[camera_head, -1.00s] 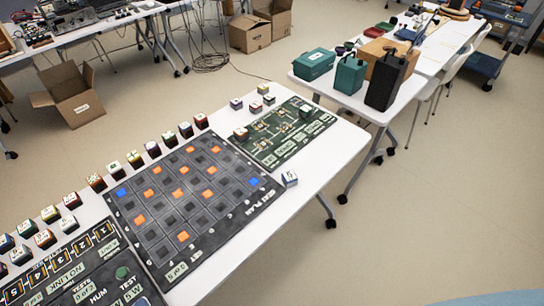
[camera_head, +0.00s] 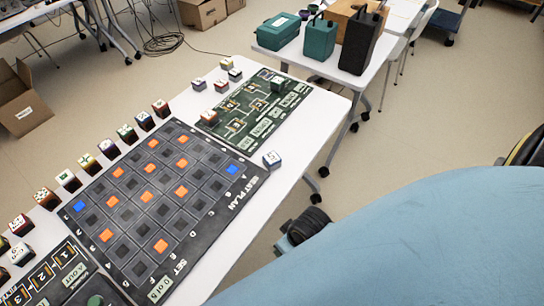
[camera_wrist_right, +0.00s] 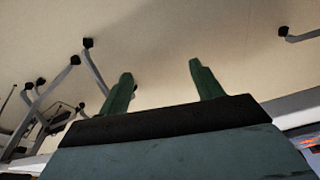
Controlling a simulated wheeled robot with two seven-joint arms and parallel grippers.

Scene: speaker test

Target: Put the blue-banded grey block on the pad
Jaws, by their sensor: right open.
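A small block with a pale, marked top and bluish-grey sides (camera_head: 272,160) stands on the white table near its right edge, beside the dark grid board. It looks like the blue-banded grey block, but its band is too small to make out. Another small block with a pale top and purplish sides (camera_head: 199,85) stands by the green board. I cannot tell which surface is the pad. My right gripper (camera_wrist_right: 160,72) is open and empty in the right wrist view, with floor and table legs beyond its fingers. My left gripper is not in view.
The dark grid board (camera_head: 190,212) has orange and blue squares. The green circuit board (camera_head: 262,132) lies beyond it and carries a few blocks. Several blocks line the table's left side. A second table holds a teal case (camera_head: 278,32) and a black case (camera_head: 360,45).

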